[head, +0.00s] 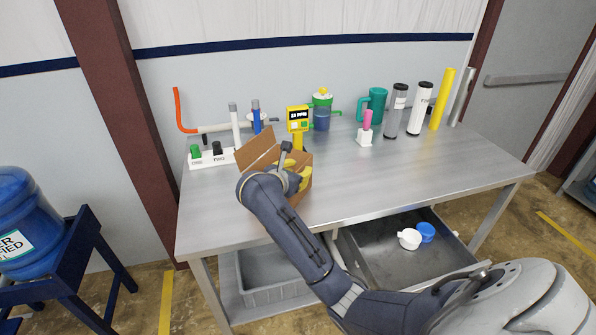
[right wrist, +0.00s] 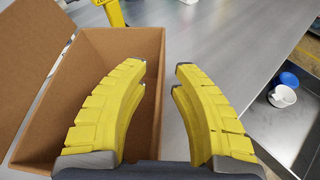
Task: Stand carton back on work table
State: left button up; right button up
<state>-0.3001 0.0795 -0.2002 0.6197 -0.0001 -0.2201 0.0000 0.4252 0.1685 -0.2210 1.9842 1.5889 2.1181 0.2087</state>
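The carton (head: 257,148) is a brown cardboard box on the work table (head: 380,185), left of the middle, with a flap raised. My right arm hides much of it in the head view. In the right wrist view I look into the empty-looking open carton (right wrist: 110,48), with a flap out to the left. My right gripper (right wrist: 160,72) has yellow fingers spread apart. The left finger is over the carton's opening, and the right finger is outside its right wall. I cannot tell whether either touches it. My left gripper is not in view.
A yellow meter (head: 298,120) stands just behind the carton. A white block with green and black knobs (head: 210,157) is to its left. Bottles, a green mug (head: 374,105) and tubes line the back. An open drawer (head: 375,262) holds two small cups. The table's front right is clear.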

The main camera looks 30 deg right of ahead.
jog(key=shift+a+r, duration=0.1)
jog(key=v, duration=1.2)
dwell(0.4)
